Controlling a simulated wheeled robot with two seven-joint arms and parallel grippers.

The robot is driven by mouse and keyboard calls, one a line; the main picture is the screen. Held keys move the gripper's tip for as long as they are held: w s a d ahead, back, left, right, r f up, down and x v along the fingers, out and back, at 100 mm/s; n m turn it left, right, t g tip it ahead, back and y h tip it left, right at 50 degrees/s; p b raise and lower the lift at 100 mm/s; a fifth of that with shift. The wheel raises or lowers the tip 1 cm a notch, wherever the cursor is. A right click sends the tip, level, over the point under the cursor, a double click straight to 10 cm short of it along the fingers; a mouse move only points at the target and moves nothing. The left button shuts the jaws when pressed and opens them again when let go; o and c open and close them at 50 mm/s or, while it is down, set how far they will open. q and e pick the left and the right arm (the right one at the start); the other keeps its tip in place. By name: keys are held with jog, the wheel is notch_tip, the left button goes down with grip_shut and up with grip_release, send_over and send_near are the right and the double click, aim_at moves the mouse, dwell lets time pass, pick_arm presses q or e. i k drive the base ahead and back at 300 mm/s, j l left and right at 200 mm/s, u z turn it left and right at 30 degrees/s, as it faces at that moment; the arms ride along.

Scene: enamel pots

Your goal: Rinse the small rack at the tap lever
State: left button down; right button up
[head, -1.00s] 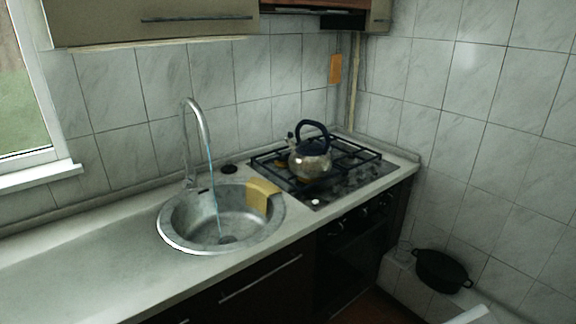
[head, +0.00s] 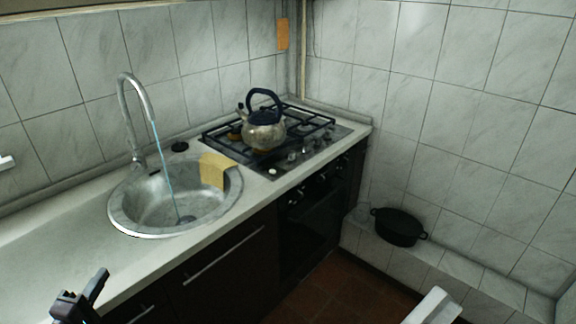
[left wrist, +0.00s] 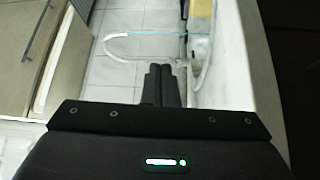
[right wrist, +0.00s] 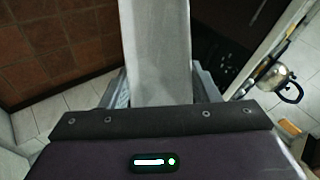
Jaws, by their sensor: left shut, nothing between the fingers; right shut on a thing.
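The tap (head: 134,110) stands behind the round sink (head: 122,212), and a thin blue stream runs from its spout into the bowl. Its lever (head: 138,162) seems to be low at the tap's base; its shape is unclear. My left gripper (head: 88,292) is at the lower left, shut and empty, in front of the sink; its closed fingers show in the left wrist view (left wrist: 163,84). My right gripper (right wrist: 160,88) is shut on a pale flat piece (right wrist: 155,45), likely the small rack. A pale piece (head: 435,307) also shows at the bottom right, away from the sink.
A yellow cloth (head: 216,170) hangs over the sink's right rim. A kettle (head: 264,134) stands on the gas hob (head: 318,128). A black pot (head: 398,228) sits on the low tiled ledge at right. The counter left of the sink is clear.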

aim_at(135, 158)
jog(key=i+j, duration=1.05)
jog(key=i, duration=0.15)
